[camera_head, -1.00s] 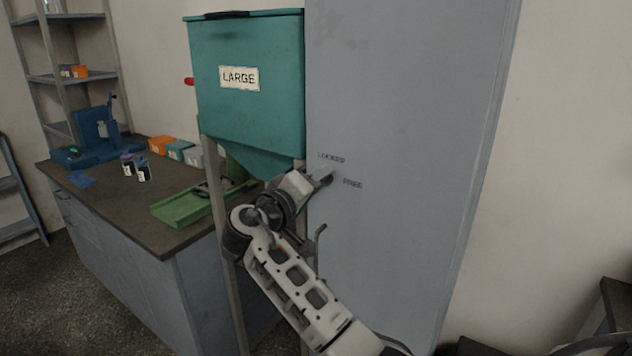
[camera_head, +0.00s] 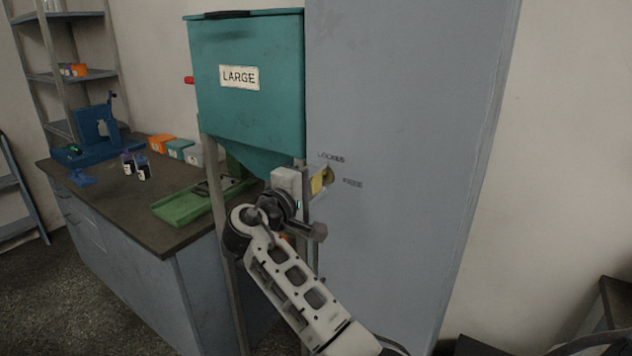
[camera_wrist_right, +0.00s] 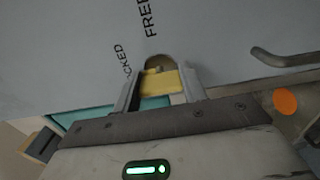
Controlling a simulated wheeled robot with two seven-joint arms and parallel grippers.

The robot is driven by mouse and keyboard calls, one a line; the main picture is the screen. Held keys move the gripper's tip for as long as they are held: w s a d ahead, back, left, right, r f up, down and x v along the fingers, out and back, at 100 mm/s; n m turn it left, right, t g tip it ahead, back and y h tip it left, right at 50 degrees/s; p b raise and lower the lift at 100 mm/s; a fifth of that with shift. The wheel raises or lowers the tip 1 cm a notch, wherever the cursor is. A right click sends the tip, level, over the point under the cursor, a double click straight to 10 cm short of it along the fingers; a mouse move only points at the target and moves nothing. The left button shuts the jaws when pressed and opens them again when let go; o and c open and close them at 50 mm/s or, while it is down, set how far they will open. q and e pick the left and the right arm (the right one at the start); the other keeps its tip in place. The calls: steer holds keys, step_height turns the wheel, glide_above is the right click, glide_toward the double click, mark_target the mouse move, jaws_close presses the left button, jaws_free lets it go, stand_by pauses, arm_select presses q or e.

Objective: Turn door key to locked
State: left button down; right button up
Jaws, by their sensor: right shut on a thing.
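The grey door (camera_head: 400,150) carries the words LOCKED, upper left, and FREE, lower right, around a lock. A yellow key (camera_head: 317,183) sits at the lock between these words. My right gripper (camera_head: 319,181) is shut on the key, its fingers close to the door. In the right wrist view the key (camera_wrist_right: 158,83) shows between the two fingers (camera_wrist_right: 159,92), in front of a round lock plate (camera_wrist_right: 158,63). The LOCKED word is partly hidden by a finger there. My left gripper is not in view.
A teal hopper marked LARGE (camera_head: 245,110) stands close to the left of the door. A door handle (camera_wrist_right: 285,58) shows in the right wrist view. A bench (camera_head: 110,205) with a green tray (camera_head: 182,207) is further left.

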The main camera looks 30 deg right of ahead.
stand_by(0.3)
steer(key=o, duration=1)
arm_select(q)
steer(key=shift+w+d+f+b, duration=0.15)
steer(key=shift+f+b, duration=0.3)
steer(key=shift+b, duration=0.5)
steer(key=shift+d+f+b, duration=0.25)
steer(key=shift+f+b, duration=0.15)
steer(key=shift+b, duration=0.55)
arm_select(e)
steer(key=shift+v, duration=8)
